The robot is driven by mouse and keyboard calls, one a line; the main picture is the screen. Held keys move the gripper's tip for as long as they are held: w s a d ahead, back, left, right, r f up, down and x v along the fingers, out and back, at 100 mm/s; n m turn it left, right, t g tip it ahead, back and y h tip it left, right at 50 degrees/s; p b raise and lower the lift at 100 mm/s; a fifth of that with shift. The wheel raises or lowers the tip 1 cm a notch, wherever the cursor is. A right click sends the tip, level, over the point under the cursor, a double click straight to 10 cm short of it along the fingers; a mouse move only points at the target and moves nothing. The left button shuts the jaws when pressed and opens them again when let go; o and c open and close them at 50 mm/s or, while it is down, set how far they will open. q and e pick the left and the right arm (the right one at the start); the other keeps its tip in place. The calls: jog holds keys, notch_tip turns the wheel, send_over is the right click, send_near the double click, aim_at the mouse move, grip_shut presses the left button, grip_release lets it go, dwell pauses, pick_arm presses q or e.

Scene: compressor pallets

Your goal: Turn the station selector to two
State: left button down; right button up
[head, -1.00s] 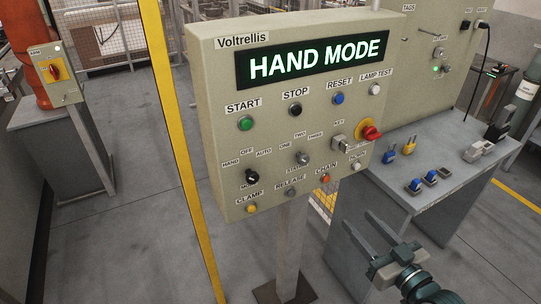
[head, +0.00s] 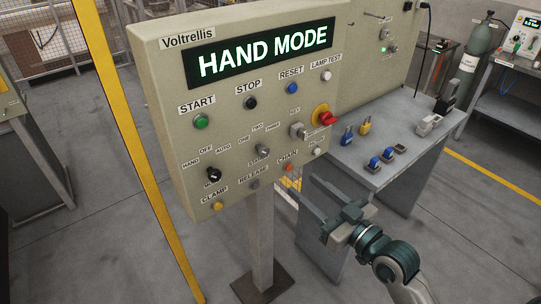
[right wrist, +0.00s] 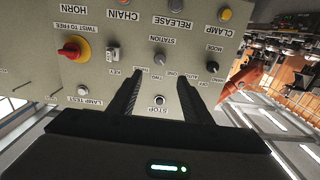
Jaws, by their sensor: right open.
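The station selector (head: 263,150) is a small grey knob in the middle of the beige control panel (head: 222,128), with ONE, TWO and THREE labels around its upper side. I cannot tell surely which label it points at. In the right wrist view, where the panel appears upside down, the selector (right wrist: 159,59) shows between and beyond my fingers. My right gripper (head: 298,185) is open and empty, in front of the panel's lower right part, below and right of the selector in the head view. Its fingers (right wrist: 160,78) look apart from the knob. My left gripper is not in view.
The panel's display (head: 263,52) reads HAND MODE. Near the selector are the black mode knob (head: 214,174), key switch (head: 297,130), red twist-to-free knob (head: 328,118) and several buttons. A grey bench (head: 400,140) with padlocks stands right; a yellow post (head: 130,150) stands left.

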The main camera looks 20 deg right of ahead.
aim_at(266, 154)
jog(key=p+x, duration=0.4)
jog(key=x, duration=0.9)
jog(key=shift+x, duration=0.9)
jog(key=shift+c, duration=0.7)
jog(key=c, duration=0.9)
